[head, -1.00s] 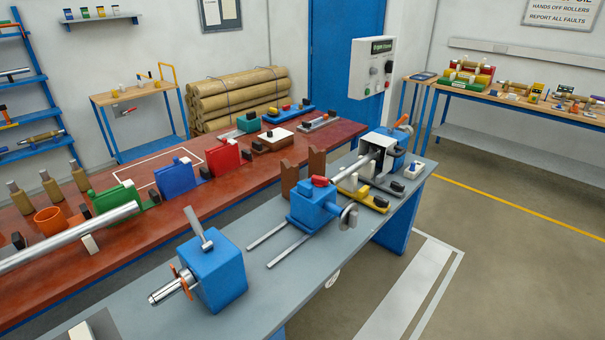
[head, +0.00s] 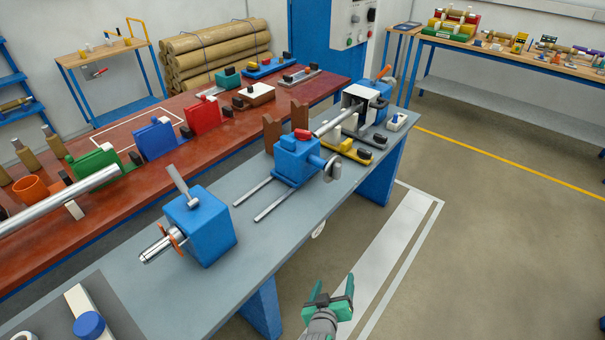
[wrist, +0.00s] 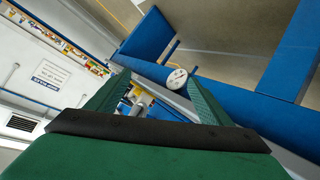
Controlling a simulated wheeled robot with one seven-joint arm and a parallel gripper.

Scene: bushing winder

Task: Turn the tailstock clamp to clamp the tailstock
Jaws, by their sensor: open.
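A blue block with a handwheel and a red lever on top (head: 296,160) sits on two rails on the grey bench; it looks like the tailstock. The red lever (head: 303,134) may be its clamp; its exact position is too small to tell. A second blue block (head: 203,226), with a tilted grey lever (head: 178,180) and a steel spindle with an orange ring, stands nearer on the bench. My green gripper (head: 333,287) is open and empty, beyond the bench's front edge, apart from both blocks. Its fingers also show in the wrist view (wrist: 158,82).
The grey bench (head: 130,262) has a blue leg near my gripper. A steel bar (head: 340,120) and a yellow fixture (head: 348,150) lie beyond the rail-mounted block. A red table (head: 120,210) with fixtures stands behind. The floor right of the bench (head: 480,250) is clear.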

